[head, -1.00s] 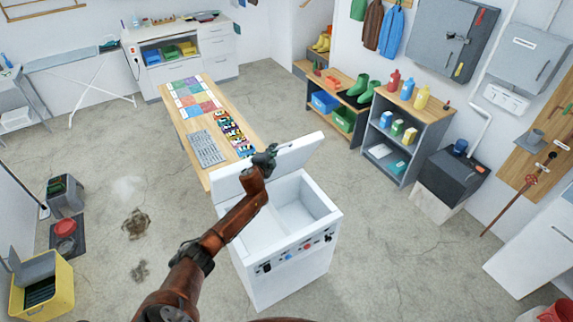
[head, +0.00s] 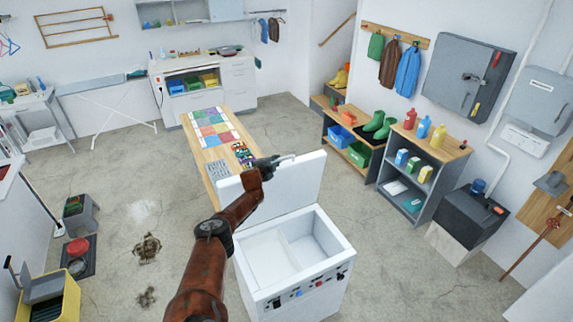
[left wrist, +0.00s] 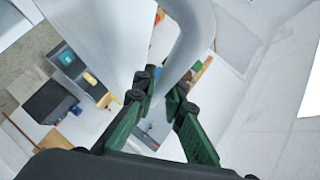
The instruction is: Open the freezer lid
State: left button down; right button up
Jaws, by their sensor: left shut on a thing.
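The white chest freezer (head: 295,285) stands in the middle of the head view with its lid (head: 300,190) raised steeply at the back. Its two-part inside shows, and it looks empty. My left gripper (head: 278,162) is at the lid's upper edge, shut on the lid handle (head: 288,157). In the left wrist view the pale curved handle (left wrist: 190,40) runs down toward the green-padded fingers (left wrist: 163,108); the exact contact is partly hidden. My left arm passes in front of the freezer's left side. My right gripper is not in view.
A wooden table (head: 207,160) with coloured sheets and a keyboard stands behind the lid. A grey shelf (head: 425,170) with bottles stands to the right. A yellow bin (head: 60,300) is at lower left. The floor left of the freezer is mostly clear.

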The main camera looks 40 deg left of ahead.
pick_arm(q)
jog(key=shift+w+a, duration=0.2)
jog(key=shift+w, duration=0.05)
jog(key=shift+a+r, duration=0.15)
jog(key=shift+a, duration=0.1)
jog(key=shift+a+r, duration=0.1)
jog(key=c, duration=2)
grip_release()
jog(key=shift+a, duration=0.1)
jog(key=shift+s, duration=0.1)
